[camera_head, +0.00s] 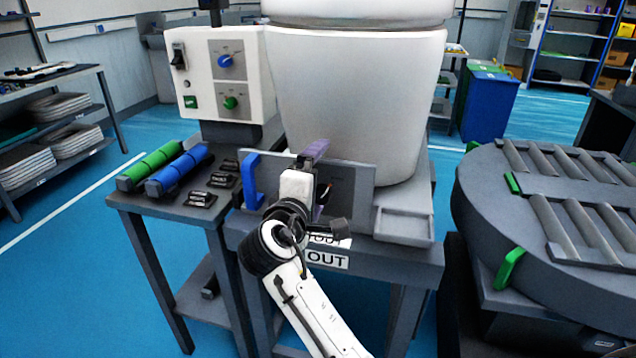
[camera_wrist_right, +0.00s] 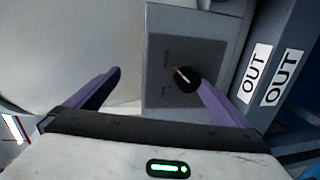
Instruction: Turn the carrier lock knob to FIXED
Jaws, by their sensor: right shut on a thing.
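The carrier lock knob (camera_wrist_right: 187,80) is black and round, with a pale and orange pointer line. It sits on a dark plate on a grey panel (camera_wrist_right: 153,35), which also shows in the head view (camera_head: 357,190). The pointer slants to the upper left in the wrist view, toward a label too small to read. My left gripper is not in view.
A white control box (camera_head: 218,75) has a blue and a green knob. A blue handle (camera_head: 250,180) stands left of my gripper. A large white ceramic body (camera_head: 355,100) rises behind the panel. A round roller table (camera_head: 540,240) is at right. OUT labels are below.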

